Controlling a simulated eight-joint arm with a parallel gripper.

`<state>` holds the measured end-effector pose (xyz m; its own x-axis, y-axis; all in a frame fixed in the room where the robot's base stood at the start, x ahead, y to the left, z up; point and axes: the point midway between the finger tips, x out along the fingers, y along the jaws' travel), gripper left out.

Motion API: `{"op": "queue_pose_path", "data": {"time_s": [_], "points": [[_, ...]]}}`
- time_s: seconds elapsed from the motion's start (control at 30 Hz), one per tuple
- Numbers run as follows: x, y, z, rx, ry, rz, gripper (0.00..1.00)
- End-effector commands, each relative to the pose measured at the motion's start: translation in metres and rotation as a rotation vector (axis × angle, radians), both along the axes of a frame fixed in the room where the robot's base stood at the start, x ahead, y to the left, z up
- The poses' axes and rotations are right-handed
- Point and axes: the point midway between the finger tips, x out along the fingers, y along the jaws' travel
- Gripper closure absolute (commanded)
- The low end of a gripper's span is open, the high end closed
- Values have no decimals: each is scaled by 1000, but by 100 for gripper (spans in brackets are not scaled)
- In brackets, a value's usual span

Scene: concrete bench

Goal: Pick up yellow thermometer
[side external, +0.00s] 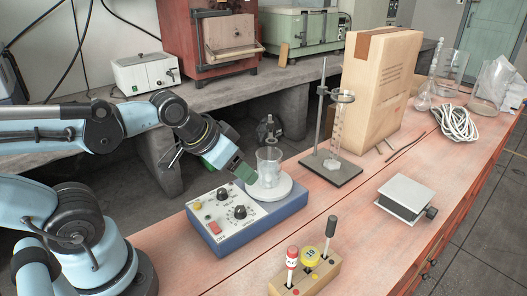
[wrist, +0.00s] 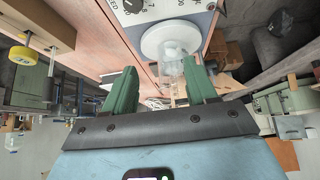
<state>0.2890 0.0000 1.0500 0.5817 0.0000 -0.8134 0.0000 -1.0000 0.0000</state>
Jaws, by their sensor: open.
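The yellow round-headed thermometer (side external: 310,256) stands upright in a wooden block (side external: 325,273) at the front of the bench in the side view, between a red-and-white item (side external: 292,262) and a black-handled one (side external: 330,226). In the wrist view, its yellow head (wrist: 20,54) shows at the left edge, beside the block (wrist: 45,25). My gripper (side external: 243,173) is open and empty, with green fingers, to the left of and behind the block. In the wrist view the green fingers (wrist: 161,88) are spread apart.
A blue stirrer (side external: 225,228) carries a glass beaker (side external: 268,165) on its white plate, close to my fingers. A stand with a glass cylinder (side external: 339,130), a cardboard box (side external: 380,85) and a small jack (side external: 408,194) lie farther right. Bench between block and jack is clear.

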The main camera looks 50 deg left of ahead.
Motion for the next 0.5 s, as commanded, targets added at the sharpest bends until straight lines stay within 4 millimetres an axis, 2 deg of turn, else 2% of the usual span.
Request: {"op": "queue_pose_path", "data": {"time_s": [0.33, 0.43, 0.5], "points": [[1, -2, 1, -2, 4, -2, 35], [4, -12, 6, -19, 35, -11, 35], [8, -26, 13, -40, 82, -22, 35]]}}
